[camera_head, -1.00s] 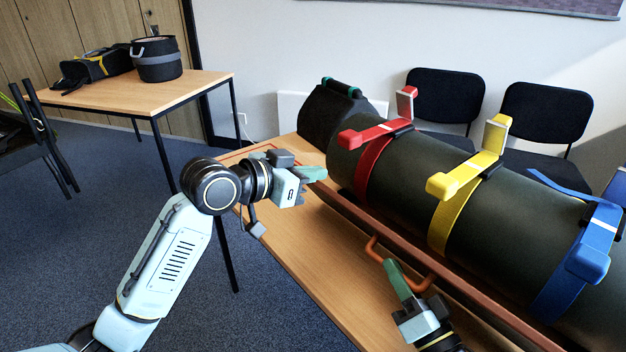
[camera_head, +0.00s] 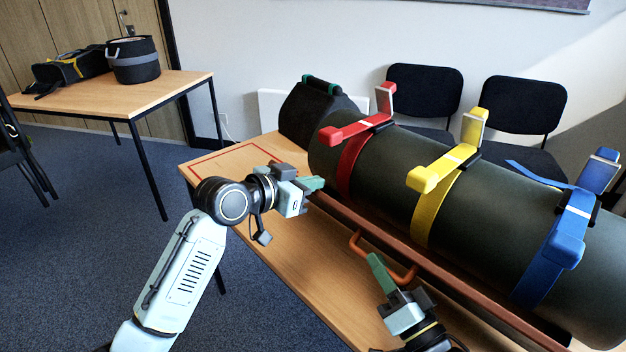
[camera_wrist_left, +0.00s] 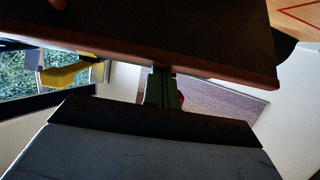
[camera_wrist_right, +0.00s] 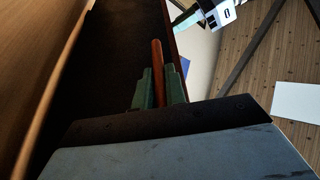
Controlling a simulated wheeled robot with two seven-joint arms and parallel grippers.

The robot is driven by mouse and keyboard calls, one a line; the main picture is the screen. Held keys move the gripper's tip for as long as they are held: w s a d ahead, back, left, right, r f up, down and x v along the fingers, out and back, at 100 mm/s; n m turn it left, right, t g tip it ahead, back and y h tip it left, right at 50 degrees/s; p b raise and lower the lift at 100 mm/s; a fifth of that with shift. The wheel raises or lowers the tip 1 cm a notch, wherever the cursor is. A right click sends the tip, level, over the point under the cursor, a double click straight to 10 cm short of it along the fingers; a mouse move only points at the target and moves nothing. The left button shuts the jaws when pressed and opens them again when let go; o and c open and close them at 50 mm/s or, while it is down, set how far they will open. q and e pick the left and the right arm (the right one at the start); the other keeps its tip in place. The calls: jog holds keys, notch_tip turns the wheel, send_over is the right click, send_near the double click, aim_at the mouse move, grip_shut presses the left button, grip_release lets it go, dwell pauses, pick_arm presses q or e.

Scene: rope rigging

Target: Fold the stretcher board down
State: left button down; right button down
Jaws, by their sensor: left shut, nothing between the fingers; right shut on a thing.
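The stretcher board (camera_head: 455,272) shows as a long reddish-brown edge along the near side of a big dark green roll (camera_head: 385,188). An orange handle (camera_head: 402,279) sticks out from its near side. My right gripper (camera_head: 376,262) is shut on this handle; in the right wrist view the handle (camera_wrist_right: 157,65) stands between the green fingers. My left gripper (camera_head: 318,184) is shut and empty at the board's far-left end. In the left wrist view its fingers (camera_wrist_left: 160,85) are close against the board's brown edge (camera_wrist_left: 225,75); whether they touch is unclear. The board's far side is hidden.
Red (camera_head: 350,165), yellow (camera_head: 432,198) and blue (camera_head: 553,245) straps circle the roll. A black bag (camera_head: 312,112) and a red outline (camera_head: 218,160) are at the table's left end. Two chairs stand behind. Another table (camera_head: 150,88) holds bags.

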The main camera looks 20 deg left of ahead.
pick_arm(q)
jog(key=shift+s+f, duration=0.1)
pick_arm(e)
jog(key=shift+r, duration=0.1)
pick_arm(q)
jog(key=shift+s+a+f, duration=0.5)
jog(key=shift+s+f, duration=0.2)
jog(key=shift+f, duration=0.1)
pick_arm(e)
jog(key=shift+w+d+r, duration=0.1)
jog(key=shift+r, duration=0.15)
jog(key=c, duration=1.5)
grip_release()
jog(key=shift+c, duration=0.2)
pick_arm(q)
jog(key=shift+s, duration=0.1)
pick_arm(e)
jog(key=shift+o, duration=0.4)
jog(key=shift+f, duration=0.2)
